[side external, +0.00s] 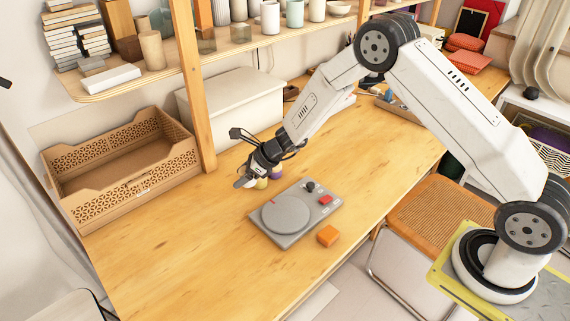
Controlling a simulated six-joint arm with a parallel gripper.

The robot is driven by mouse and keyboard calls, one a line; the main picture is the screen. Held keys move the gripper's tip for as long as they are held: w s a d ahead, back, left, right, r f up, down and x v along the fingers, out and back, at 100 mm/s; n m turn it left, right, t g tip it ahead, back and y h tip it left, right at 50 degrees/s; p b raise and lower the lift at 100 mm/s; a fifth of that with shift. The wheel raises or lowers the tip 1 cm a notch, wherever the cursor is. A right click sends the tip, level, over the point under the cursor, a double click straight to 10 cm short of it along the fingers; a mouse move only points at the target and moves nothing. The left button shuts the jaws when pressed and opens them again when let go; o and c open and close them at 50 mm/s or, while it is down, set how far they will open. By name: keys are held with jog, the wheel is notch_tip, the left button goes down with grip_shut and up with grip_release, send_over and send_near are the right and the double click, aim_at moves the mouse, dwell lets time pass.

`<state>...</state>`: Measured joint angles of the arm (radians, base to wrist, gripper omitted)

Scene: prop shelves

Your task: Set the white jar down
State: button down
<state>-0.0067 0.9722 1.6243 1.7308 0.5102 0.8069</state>
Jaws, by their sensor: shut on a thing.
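My gripper (252,176) is low over the wooden table, left of the grey turntable-like device. It is shut on a small pale thing (242,183), which I take to be the white jar. Most of it is hidden by the fingers, and I cannot tell whether it touches the table (190,250).
The grey device (287,222) and an orange block (328,236) lie to the right. A cardboard crate (75,205) stands at left and a white box (240,100) behind. A wooden post (190,90) and shelf (225,52) with cups rise behind. The front left table is clear.

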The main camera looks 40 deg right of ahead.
jog(key=s+d+r, duration=0.1)
jog(key=s+r, duration=0.2)
jog(key=s, duration=0.5)
jog(key=shift+r, duration=0.3)
jog(key=shift+s, duration=0.15)
jog(key=s+d+r, duration=0.1)
jog(key=s+d, duration=0.1)
jog(key=s, duration=0.6)
jog(key=s+d+r, duration=0.2)
jog(key=s, duration=0.6)
jog(key=shift+s+r, duration=0.2)
jog(key=shift+s, duration=0.05)
send_over(282, 213)
jog(key=s, duration=0.1)
notch_tip(282, 213, down, 8)
jog(key=shift+f, duration=0.1)
jog(key=shift+w+f, duration=0.5)
jog(key=shift+f, duration=0.1)
